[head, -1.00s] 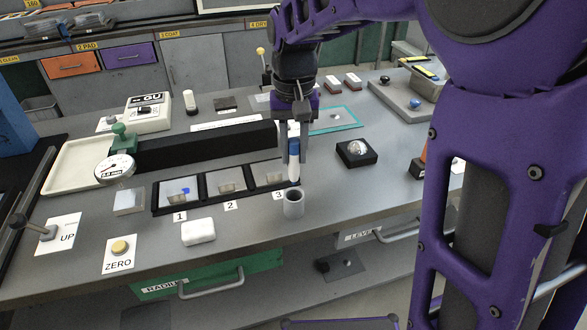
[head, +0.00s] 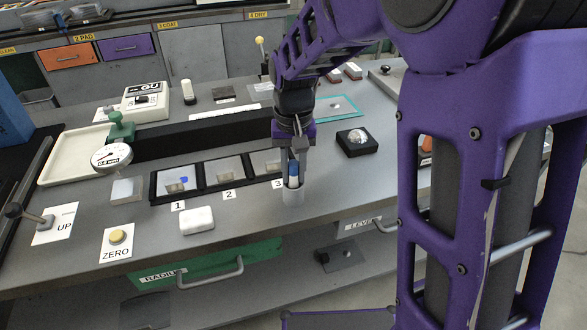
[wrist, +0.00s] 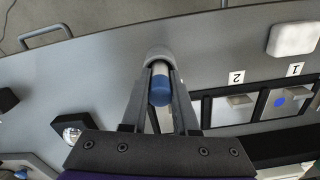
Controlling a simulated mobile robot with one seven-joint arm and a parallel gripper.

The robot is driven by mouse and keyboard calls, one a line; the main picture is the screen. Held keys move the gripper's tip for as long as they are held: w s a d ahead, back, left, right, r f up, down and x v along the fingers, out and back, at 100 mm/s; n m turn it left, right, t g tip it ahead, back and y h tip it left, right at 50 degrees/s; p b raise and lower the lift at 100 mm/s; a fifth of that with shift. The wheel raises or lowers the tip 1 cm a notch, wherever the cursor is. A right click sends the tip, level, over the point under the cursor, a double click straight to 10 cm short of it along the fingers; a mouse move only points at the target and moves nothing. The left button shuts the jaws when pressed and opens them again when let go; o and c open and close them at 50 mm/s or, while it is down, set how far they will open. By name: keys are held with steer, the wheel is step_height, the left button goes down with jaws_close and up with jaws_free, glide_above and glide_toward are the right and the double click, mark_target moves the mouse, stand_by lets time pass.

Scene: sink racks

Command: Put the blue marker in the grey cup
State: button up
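The blue marker (head: 293,168) has a blue upper end and a white body. It stands roughly upright, its lower part inside the grey cup (head: 293,197), hidden by the cup's wall. My gripper (head: 294,172) is above the cup with its fingers on either side of the marker and appears shut on it. In the wrist view the marker's blue end (wrist: 160,92) sits between the fingertips (wrist: 161,80), with the cup's rim (wrist: 158,53) just beyond.
Trays numbered 1 to 3 (head: 201,187) lie left of the cup. A white block (head: 197,219) is in front of them. A black box with a shiny dome (head: 357,142) stands to the right. The bench's front edge is close to the cup.

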steer(key=o, duration=0.4)
steer(key=shift+o, duration=0.2)
step_height(320, 180, up, 17)
steer(key=p, duration=0.3)
steer(key=shift+s+r, duration=0.15)
steer(key=shift+r, duration=0.05)
steer(key=shift+d, duration=0.1)
